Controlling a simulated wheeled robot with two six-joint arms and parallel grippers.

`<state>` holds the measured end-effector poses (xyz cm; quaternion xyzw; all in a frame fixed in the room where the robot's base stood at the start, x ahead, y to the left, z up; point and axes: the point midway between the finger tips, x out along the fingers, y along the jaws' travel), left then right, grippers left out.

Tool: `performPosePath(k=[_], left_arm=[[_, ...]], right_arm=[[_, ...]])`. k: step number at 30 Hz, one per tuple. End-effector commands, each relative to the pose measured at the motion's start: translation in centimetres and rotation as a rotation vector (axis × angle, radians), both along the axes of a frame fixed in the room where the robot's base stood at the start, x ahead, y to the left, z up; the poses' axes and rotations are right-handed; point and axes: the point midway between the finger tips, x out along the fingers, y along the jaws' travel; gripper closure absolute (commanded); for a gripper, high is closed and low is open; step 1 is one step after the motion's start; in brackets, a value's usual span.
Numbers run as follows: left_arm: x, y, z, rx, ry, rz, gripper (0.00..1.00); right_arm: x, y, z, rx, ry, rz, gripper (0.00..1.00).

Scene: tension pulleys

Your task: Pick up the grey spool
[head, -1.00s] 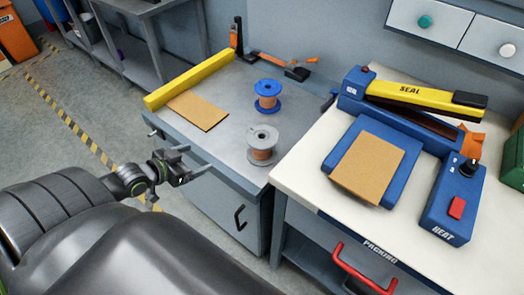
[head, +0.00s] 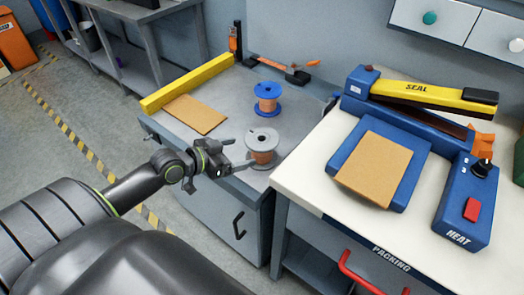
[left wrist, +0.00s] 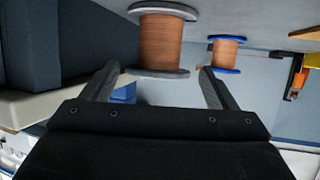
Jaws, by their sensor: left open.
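The grey spool (head: 262,146), with copper-coloured winding and grey flanges, stands upright on the grey bench top near its front right. My left gripper (head: 240,155) is open, with its fingers reaching toward the spool's left side. In the left wrist view the picture is upside down. There the grey spool (left wrist: 158,42) shows just beyond and between the fingertips of the left gripper (left wrist: 160,78). I cannot tell whether a finger touches it. My right gripper is not in view.
A blue spool (head: 267,98) stands behind the grey one and also shows in the left wrist view (left wrist: 226,52). A brown sheet (head: 195,114) and a yellow bar (head: 187,82) lie at left. The white packing table (head: 310,172) with a blue sealer (head: 425,120) adjoins at right.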

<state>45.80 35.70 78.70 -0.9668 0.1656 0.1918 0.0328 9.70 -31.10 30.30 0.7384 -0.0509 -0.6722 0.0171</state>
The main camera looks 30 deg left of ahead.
Motion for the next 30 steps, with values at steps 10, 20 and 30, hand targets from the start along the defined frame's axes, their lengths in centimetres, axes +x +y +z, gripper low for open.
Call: performPosePath(k=[10, 20, 30], left_arm=[[2.5, -0.9, -1.1, -0.002, -0.001, 0.001, 0.19], [6.4, -2.3, -2.8, -0.002, 0.001, 0.000, 0.19], [6.7, -2.4, -2.9, 0.001, 0.001, -0.001, 0.24]], right_arm=[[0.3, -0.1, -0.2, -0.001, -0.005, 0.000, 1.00], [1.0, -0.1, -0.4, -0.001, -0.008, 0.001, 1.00], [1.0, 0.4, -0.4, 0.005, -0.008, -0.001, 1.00]])
